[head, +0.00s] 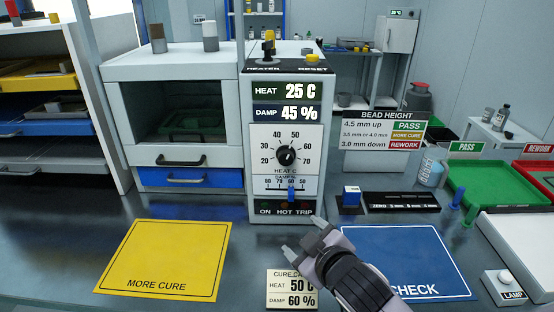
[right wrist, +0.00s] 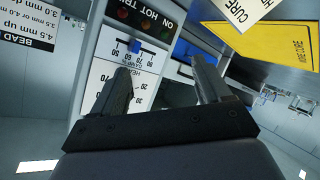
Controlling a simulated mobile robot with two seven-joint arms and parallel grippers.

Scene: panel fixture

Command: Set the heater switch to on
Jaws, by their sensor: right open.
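The control panel (head: 230,150) stands at the middle of the bench. The heater switch (head: 268,46), a dark lever with a yellow tip, stands up from the panel's top above the HEATER label. Its setting is hard to tell. The ON, HOT and TRIP lamps (head: 287,207) look dark; they also show upside down in the right wrist view (right wrist: 144,18). My right gripper (head: 306,238) is open and empty, low in front of the panel and well below the switch. In the right wrist view its fingers (right wrist: 164,85) are apart, and the switch is not seen there. My left gripper is not in view.
A yellow RESET button (head: 312,59) sits right of the switch. The panel front has a dial (head: 286,156) and a blue slider (head: 291,194). A cure card (head: 291,289) and a blue CHECK mat (head: 420,262) lie near my right arm. A white oven (head: 175,68) stands left of the panel.

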